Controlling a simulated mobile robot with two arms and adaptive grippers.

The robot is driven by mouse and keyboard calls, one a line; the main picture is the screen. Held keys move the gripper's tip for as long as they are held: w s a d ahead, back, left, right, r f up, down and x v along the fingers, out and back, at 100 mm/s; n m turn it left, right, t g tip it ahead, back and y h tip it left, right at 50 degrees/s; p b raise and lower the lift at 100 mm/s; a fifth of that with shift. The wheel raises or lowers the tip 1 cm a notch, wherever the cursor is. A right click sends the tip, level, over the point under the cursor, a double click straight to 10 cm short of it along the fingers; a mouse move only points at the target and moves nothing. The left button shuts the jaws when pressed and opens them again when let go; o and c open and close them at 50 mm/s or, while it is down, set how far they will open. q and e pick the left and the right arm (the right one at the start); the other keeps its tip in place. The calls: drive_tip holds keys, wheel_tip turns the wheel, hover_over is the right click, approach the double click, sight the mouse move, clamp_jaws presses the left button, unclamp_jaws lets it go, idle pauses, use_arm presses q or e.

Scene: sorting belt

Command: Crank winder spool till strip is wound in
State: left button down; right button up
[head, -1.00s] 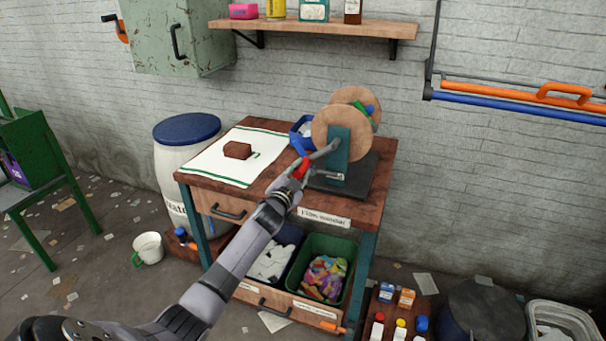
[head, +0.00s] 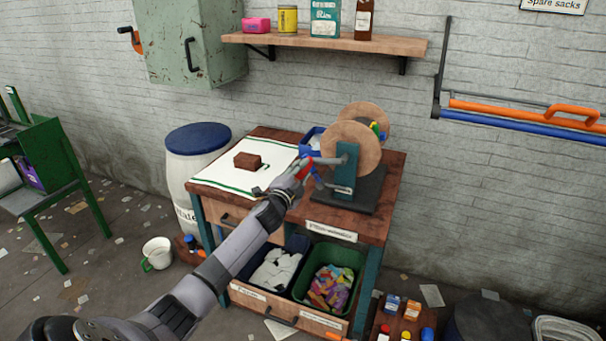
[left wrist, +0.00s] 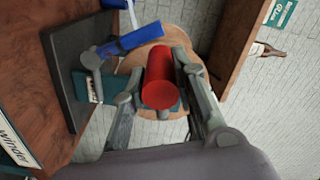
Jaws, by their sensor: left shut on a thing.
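The winder stands on the wooden table: a spool with two round wooden discs (head: 357,143) on a teal post (head: 345,168) and a dark base plate. Yellow, green and blue bits (head: 378,130) show between the discs. A grey crank arm (head: 328,161) points left from the post to a red handle (head: 304,168). My left gripper (head: 300,172) is shut on this handle. In the left wrist view the red handle (left wrist: 160,80) lies between the fingers. A blue handle (left wrist: 133,40) on a grey knuckle sits beside it, apart from the fingers. My right gripper is not in view.
A white cloth (head: 225,180) with green stripes and a brown block (head: 247,160) lie left of the winder. A wooden shelf (head: 330,42) is above. Bins of scraps sit under the tabletop.

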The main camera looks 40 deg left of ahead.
use_arm(q)
drive_tip(key=shift+r+m+p, duration=1.15)
drive_tip(key=shift+r+m, duration=0.55)
drive_tip(key=shift+r, duration=0.05)
drive_tip(key=shift+w+d+r+m+p, duration=0.1)
drive_tip(key=shift+d+r+m+p, duration=0.15)
drive_tip(key=shift+r+m+p, duration=0.6)
drive_tip(key=shift+d+r+m+p, duration=0.2)
drive_tip(key=shift+r+m+p, duration=0.4)
drive_tip(key=shift+r+m, duration=0.35)
drive_tip(key=shift+w+d+r+m+p, duration=0.15)
drive_tip(key=shift+d+r+m+p, duration=0.5)
drive_tip(key=shift+m+p, duration=0.4)
drive_tip(key=shift+w+d+r+m+p, duration=0.2)
drive_tip(key=shift+d+r+m+p, duration=0.5)
drive_tip(key=shift+m, duration=0.5)
drive_tip(key=shift+w+d+r+m+p, duration=0.15)
drive_tip(key=shift+d+r+m+p, duration=0.45)
drive_tip(key=shift+m+p, duration=0.45)
drive_tip(key=shift+d, duration=0.1)
drive_tip(key=c, duration=1.3)
unclamp_jaws()
